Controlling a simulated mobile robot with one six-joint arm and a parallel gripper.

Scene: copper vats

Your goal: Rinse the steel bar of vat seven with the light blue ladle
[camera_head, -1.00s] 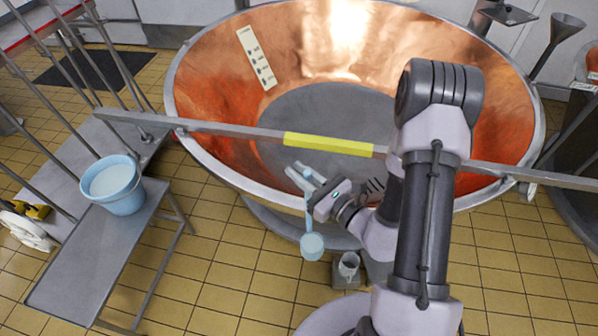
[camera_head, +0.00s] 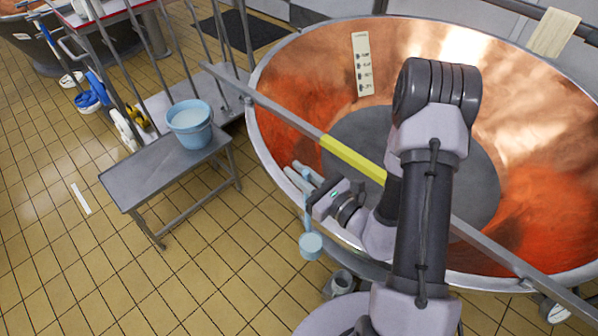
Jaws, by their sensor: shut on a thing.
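A light blue ladle (camera_head: 311,245) hangs from my gripper (camera_head: 306,181), which is shut on its handle. Its bowl hangs below the gripper, in front of the vat's near rim. The copper vat (camera_head: 280,137) fills the right half of the view. A steel bar (camera_head: 290,117) with a yellow sleeve (camera_head: 354,158) lies across the vat's top, partly hidden by my arm. No vat number is legible. A light blue bucket (camera_head: 190,132) with whitish liquid in it stands on a steel bench (camera_head: 150,172) left of the vat.
A grey platform with steel railings (camera_head: 200,60) stands behind the bench. Blue and white items (camera_head: 90,98) stand on the floor at far left. Tiled floor in front of the bench is clear.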

